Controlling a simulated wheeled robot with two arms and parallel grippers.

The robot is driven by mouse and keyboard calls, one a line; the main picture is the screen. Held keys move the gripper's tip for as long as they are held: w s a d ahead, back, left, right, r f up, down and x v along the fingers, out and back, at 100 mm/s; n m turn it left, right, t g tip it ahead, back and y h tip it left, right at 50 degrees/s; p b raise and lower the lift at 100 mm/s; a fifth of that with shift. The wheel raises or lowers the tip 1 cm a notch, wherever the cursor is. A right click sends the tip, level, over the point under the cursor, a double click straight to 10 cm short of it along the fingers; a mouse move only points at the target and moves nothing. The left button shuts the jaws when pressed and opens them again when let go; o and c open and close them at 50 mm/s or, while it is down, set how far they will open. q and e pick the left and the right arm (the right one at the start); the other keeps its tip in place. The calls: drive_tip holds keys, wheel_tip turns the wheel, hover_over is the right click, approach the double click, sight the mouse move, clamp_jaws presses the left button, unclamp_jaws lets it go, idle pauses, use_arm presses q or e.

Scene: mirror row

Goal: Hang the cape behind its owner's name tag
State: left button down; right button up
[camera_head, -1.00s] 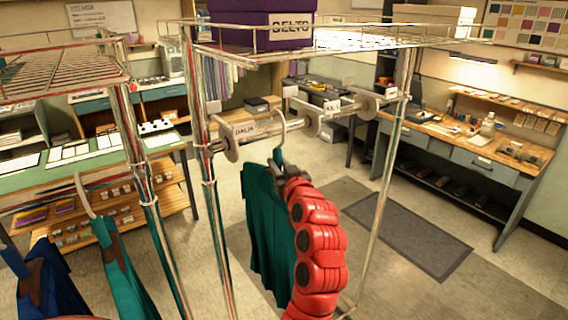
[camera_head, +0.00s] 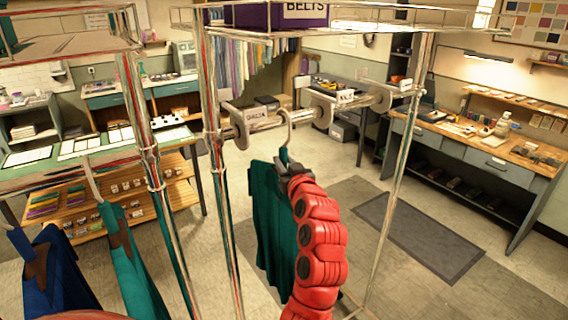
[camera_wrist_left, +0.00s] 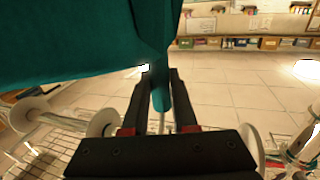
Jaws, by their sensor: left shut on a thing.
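My left gripper (camera_head: 290,170) is shut on the neck of a teal cape (camera_head: 272,230) on a hanger. The cape hangs upright below the rail (camera_head: 270,124). Its pale hook (camera_head: 289,128) overlaps the rail in the picture; I cannot tell whether it rests on it. The hook shows between the first disc (camera_head: 240,130) and the second disc (camera_head: 322,110). The tag by the first disc (camera_head: 256,116) seems to read DALIA; a farther tag (camera_head: 345,96) is too small to read. The cape (camera_wrist_left: 75,40) also shows between the fingers (camera_wrist_left: 160,98) in the left wrist view. My right gripper is out of view.
A blue cape (camera_head: 50,275) and another teal cape (camera_head: 133,262) hang at the lower left. Chrome posts (camera_head: 222,170) stand left of the held cape and another post (camera_head: 398,170) to the right. A purple BELTS box (camera_head: 285,15) sits on the shelf above.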

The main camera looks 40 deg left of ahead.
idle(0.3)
use_arm(q)
drive_tip(key=c, duration=0.6)
unclamp_jaws()
drive_tip(key=o, duration=0.6)
drive_tip(key=shift+d, duration=0.1)
drive_tip(key=shift+s+d+f, duration=0.1)
drive_tip(key=shift+s+d, duration=0.2)
drive_tip(key=shift+d, duration=0.1)
drive_tip(key=shift+b+v, duration=0.35)
drive_tip(key=shift+v, duration=0.55)
drive_tip(key=b+v, duration=0.2)
drive_tip(key=v, duration=0.7)
